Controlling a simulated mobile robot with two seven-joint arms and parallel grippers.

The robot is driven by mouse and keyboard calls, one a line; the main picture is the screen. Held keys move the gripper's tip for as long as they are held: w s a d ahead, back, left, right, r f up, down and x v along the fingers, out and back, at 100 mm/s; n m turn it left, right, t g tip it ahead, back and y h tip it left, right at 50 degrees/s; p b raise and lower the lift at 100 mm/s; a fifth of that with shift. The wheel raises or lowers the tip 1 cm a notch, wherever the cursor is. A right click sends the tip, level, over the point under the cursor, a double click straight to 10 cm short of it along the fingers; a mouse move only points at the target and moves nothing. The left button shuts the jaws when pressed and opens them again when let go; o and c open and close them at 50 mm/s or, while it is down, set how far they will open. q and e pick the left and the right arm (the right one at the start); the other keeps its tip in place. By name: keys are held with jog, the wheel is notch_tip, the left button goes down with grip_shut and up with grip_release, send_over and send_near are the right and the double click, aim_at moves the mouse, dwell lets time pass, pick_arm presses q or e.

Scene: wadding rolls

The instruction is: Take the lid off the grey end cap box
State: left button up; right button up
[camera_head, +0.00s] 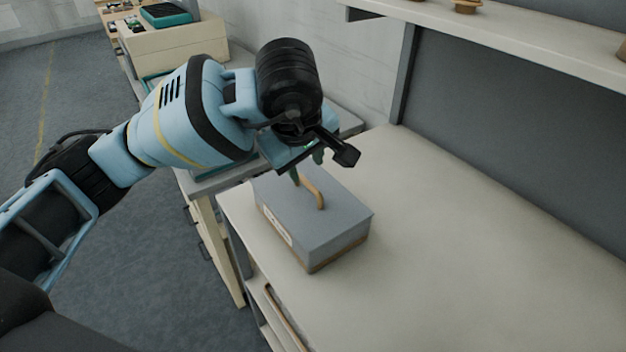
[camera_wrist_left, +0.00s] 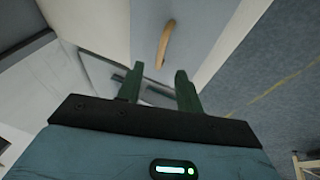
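The grey end cap box (camera_head: 327,243) stands on the pale worktop near its left edge, with its grey lid (camera_head: 290,208) on. A curved tan handle (camera_head: 313,190) rises from the lid; it also shows in the left wrist view (camera_wrist_left: 164,45). My left gripper (camera_head: 308,168) is above the far part of the box, close to the handle. In the left wrist view its two green fingers (camera_wrist_left: 160,80) are apart with nothing between them, and the handle lies beyond the tips. My right gripper is in neither view.
The worktop (camera_head: 450,240) is clear to the right of the box. A shelf (camera_head: 500,35) with small tan items runs above the back. Another bench with a cream box (camera_head: 170,50) stands at the far left. Grey floor (camera_head: 200,290) lies left of the worktop.

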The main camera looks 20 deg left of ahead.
aim_at(308, 184)
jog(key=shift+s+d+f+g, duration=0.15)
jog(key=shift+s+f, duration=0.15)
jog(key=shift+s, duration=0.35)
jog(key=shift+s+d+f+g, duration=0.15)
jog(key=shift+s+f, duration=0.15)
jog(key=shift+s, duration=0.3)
pick_arm(q)
jog(key=shift+x, duration=1.15)
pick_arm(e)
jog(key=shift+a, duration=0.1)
pick_arm(q)
jog(key=shift+f, duration=0.2)
jog(key=shift+w+f, duration=0.2)
jog(key=shift+f, duration=0.2)
jog(key=x, duration=0.4)
jog(key=shift+a, duration=0.1)
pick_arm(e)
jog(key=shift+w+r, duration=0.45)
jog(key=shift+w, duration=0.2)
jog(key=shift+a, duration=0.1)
